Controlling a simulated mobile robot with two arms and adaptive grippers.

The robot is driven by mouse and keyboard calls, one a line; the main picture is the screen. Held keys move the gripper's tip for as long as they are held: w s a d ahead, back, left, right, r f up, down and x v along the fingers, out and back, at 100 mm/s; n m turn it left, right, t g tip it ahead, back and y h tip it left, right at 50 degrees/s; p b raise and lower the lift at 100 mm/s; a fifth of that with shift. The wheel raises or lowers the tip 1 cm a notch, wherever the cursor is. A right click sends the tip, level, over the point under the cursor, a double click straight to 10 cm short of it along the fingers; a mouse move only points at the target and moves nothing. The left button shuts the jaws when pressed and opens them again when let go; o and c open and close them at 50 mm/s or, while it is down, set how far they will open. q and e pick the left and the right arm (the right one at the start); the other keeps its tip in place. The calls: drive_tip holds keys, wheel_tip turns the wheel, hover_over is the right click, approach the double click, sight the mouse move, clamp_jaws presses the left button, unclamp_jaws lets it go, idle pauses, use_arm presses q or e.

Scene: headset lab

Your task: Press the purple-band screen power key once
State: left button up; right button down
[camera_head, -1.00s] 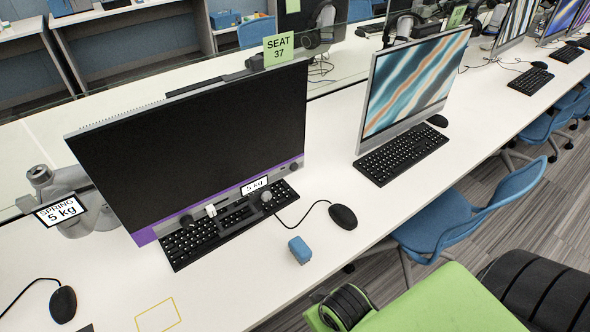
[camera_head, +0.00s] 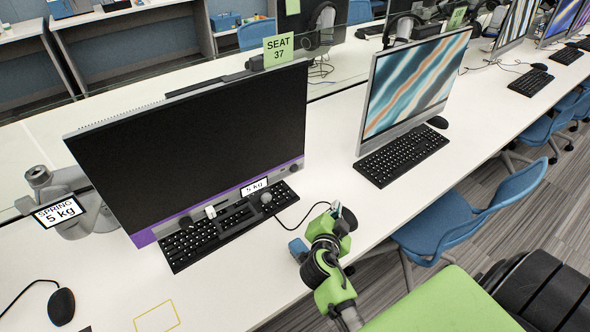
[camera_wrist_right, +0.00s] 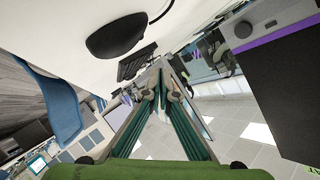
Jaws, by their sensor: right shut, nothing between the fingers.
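The purple-band screen (camera_head: 190,140) stands at the left of the head view, its panel dark. A purple band (camera_head: 145,237) runs along its lower edge. Small round dark parts sit on the lower bezel, one at the right end (camera_head: 293,168); I cannot tell which is the power key. The wrist view shows the dark screen (camera_wrist_right: 290,95) and its purple band (camera_wrist_right: 285,34) at upper right. My right gripper (camera_head: 341,212) is shut and empty, over the desk by the mouse, right of the screen and apart from it. It also shows in the wrist view (camera_wrist_right: 160,92). My left gripper is out of view.
A black keyboard (camera_head: 190,243) lies before the screen. The mouse (camera_head: 350,217) is partly hidden by my gripper. A second screen (camera_head: 415,85) shows colored stripes. A weight sign (camera_head: 60,211) stands left.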

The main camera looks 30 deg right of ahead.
sight(295, 169)
drive_tip(key=w+a+m+t, duration=0.1)
drive_tip(key=w+m+t, duration=0.1)
drive_tip(key=w, duration=0.3)
drive_tip(key=shift+w+a+r+m, duration=0.3)
drive_tip(key=shift+w+a, duration=0.05)
drive_tip(key=shift+a, duration=0.05)
drive_tip(key=shift+w, duration=0.1)
drive_tip(key=w+b, duration=0.1)
drive_tip(key=w, duration=0.7)
drive_tip(key=shift+w+a, duration=0.3)
drive_tip(key=shift+a, duration=0.05)
drive_tip(key=shift+r, duration=0.1)
drive_tip(key=shift+b, duration=0.4)
idle(0.6)
